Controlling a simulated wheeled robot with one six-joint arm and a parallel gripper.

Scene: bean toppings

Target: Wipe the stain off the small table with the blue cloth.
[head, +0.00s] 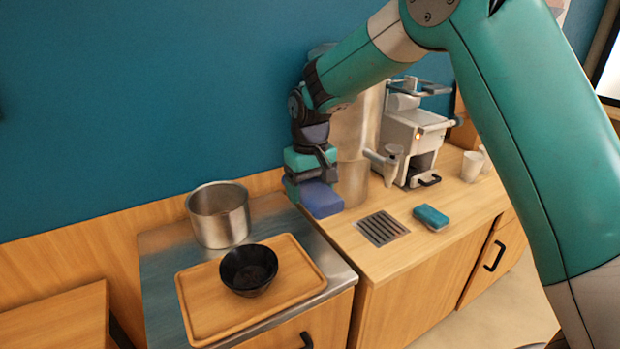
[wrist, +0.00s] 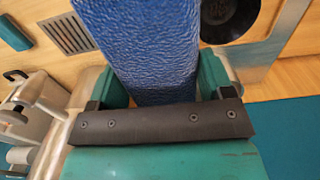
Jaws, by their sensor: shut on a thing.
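My gripper (head: 312,178) is shut on the blue cloth (head: 321,199), holding it in the air above the seam between the metal-topped counter and the wooden counter. In the wrist view the cloth (wrist: 145,45) is a thick, textured blue piece between the two teal fingers of my gripper (wrist: 160,82). No stain can be made out. A low wooden top (head: 50,325) shows at the lower left of the head view; I cannot tell whether it is the small table.
A steel pot (head: 220,215) and a wooden tray (head: 200,312) with a black bowl (head: 249,270) stand on the metal-topped counter (head: 160,262). A drain grille (head: 382,228), a blue sponge (head: 431,217), a coffee machine (head: 412,135) and white cups (head: 472,166) are on the wooden counter.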

